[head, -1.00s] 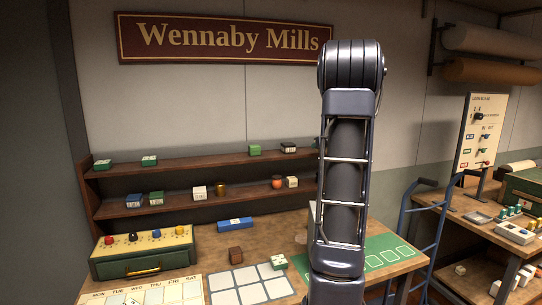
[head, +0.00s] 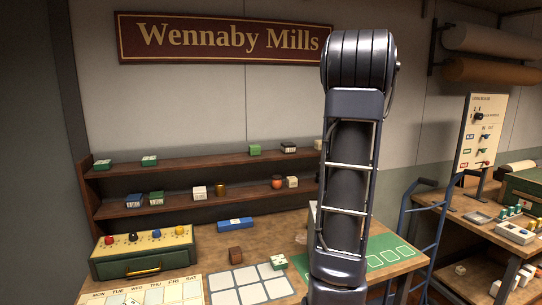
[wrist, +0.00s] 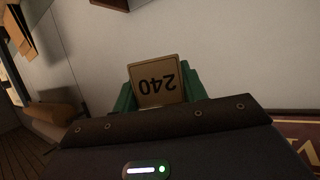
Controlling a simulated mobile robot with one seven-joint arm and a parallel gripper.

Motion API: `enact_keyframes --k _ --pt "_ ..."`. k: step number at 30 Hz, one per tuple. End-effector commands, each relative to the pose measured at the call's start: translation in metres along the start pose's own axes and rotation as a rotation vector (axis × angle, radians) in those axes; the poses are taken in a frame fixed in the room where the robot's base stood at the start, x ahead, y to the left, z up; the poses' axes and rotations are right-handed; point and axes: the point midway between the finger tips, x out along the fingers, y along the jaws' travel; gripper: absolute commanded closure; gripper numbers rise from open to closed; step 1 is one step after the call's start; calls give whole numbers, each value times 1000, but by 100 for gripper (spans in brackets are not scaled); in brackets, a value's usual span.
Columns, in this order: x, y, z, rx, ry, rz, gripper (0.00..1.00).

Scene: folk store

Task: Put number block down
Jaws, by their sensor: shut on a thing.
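The number block (wrist: 158,85) shows in the wrist view as a tan square face marked 240, upside down. My gripper (wrist: 157,90) is shut on it, with a green fingertip on either side. The block is held up in the air, with plain wall behind it. The head view shows my arm but not my gripper or the held block.
A two-tier shelf (head: 165,207) stands behind. My arm hides part of the green mat (head: 408,265).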

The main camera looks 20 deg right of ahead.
Motion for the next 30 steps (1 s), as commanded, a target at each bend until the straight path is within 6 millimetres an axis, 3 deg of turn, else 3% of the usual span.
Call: enact_keyframes --k 11,24,30 --pt "34 -114 -10 -57 -3 -139 80" --pt "56 -295 -2 -146 -2 -359 80" --pt "56 -341 3 -170 -2 -414 80"
